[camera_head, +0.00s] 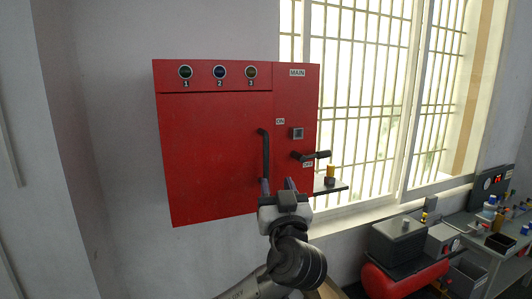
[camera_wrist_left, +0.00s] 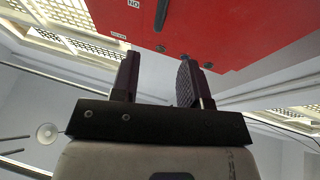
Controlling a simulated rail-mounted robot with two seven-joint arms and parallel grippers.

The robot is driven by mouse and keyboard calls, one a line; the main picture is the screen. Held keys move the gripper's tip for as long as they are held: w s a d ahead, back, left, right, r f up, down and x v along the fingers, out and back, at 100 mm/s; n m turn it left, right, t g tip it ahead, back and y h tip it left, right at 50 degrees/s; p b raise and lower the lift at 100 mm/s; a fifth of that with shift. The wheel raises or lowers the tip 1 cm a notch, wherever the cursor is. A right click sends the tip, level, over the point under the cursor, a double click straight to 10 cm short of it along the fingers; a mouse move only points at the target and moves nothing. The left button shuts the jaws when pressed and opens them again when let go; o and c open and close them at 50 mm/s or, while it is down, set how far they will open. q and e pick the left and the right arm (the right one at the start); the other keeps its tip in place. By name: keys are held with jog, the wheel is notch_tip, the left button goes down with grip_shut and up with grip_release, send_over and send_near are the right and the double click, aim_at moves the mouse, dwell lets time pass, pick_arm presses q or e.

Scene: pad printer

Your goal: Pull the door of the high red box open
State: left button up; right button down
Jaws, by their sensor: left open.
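The high red box (camera_head: 215,140) hangs on the wall in the head view, and its red underside and front fill the top of the left wrist view (camera_wrist_left: 230,30). Its door looks shut. The black upright door handle (camera_head: 265,150) is on the door's right side; a dark bar, likely this handle (camera_wrist_left: 161,14), shows at the top of the wrist view. My left gripper (camera_head: 278,184) is open, with nothing between its fingers (camera_wrist_left: 157,78). In the head view its fingertips are near the handle's lower end; contact cannot be told. My right gripper is not in view.
A black lever switch (camera_head: 312,155) with ON and OFF labels sits right of the door. A small shelf (camera_head: 330,188) with a yellow-topped object (camera_head: 330,174) is beside the box. A barred window (camera_head: 365,100) and a cluttered bench (camera_head: 480,245) are at right.

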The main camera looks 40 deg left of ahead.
aim_at(266, 150)
pick_arm(q)
jog(key=p+x, duration=0.2)
jog(key=x, duration=0.2)
jog(key=p+x, duration=0.2)
jog(key=x, duration=0.2)
jog(key=p+x, duration=0.2)
jog(key=x, duration=0.2)
jog(key=shift+r, duration=0.35)
jog(key=shift+w+a+r, duration=0.15)
jog(key=shift+w+a, duration=0.35)
jog(key=shift+a, duration=0.05)
grip_shut()
